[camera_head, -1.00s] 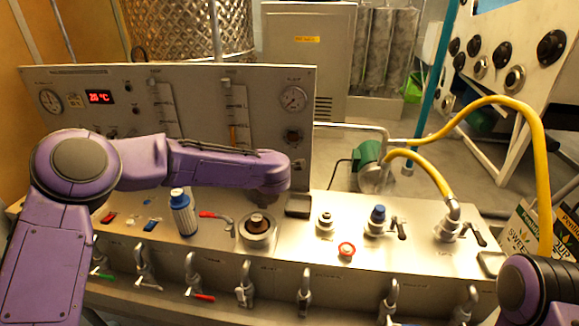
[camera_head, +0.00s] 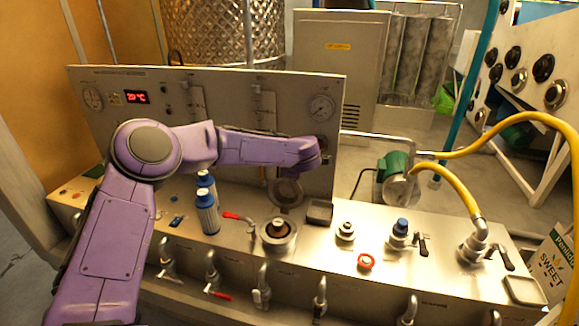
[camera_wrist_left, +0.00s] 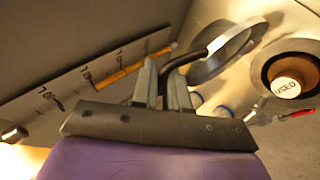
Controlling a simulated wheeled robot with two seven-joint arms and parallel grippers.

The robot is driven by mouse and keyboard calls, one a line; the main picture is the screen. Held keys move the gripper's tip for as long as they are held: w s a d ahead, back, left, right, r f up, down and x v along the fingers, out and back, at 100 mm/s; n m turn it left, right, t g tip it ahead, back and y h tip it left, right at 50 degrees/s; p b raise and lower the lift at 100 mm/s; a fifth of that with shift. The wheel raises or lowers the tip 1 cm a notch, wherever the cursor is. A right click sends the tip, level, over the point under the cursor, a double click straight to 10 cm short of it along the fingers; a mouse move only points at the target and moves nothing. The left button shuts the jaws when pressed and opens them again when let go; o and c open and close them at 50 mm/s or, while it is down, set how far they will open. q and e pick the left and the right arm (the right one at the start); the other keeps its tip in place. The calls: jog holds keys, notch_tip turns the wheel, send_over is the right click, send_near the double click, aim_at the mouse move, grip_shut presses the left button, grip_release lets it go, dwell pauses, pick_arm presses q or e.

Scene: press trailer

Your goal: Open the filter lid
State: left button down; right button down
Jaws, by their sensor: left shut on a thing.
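The filter lid (camera_head: 286,191) is a round metal disc, tilted up on the far side of the filter opening (camera_head: 278,235) and apart from it. In the left wrist view the lid (camera_wrist_left: 226,50) shows as a thick grey ring with a bent dark handle (camera_wrist_left: 186,59). My left gripper (camera_wrist_left: 165,78) is shut on this handle. In the head view its fingers are hidden behind my purple wrist. A filter with a white cap marked USED (camera_wrist_left: 285,86) sits in the uncovered housing. My right gripper is not in view.
The instrument panel (camera_head: 225,110) rises close behind my left wrist. Blue-capped bottles (camera_head: 207,212) and a red-handled valve (camera_head: 240,217) stand left of the filter opening. A red button (camera_head: 366,262) and hose fittings (camera_head: 475,245) lie to the right.

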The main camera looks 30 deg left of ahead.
pick_arm(q)
jog(key=c, duration=1.2)
grip_release()
jog(key=shift+a, duration=0.15)
jog(key=shift+s, duration=0.1)
jog(key=shift+s+d+r+b, duration=0.2)
jog(key=shift+d+b, duration=0.15)
jog(key=shift+b, duration=0.05)
jog(key=b+v, duration=0.3)
jog(key=v, duration=0.6)
jog(key=shift+s+d+r, duration=0.15)
jog(key=shift+r, duration=0.1)
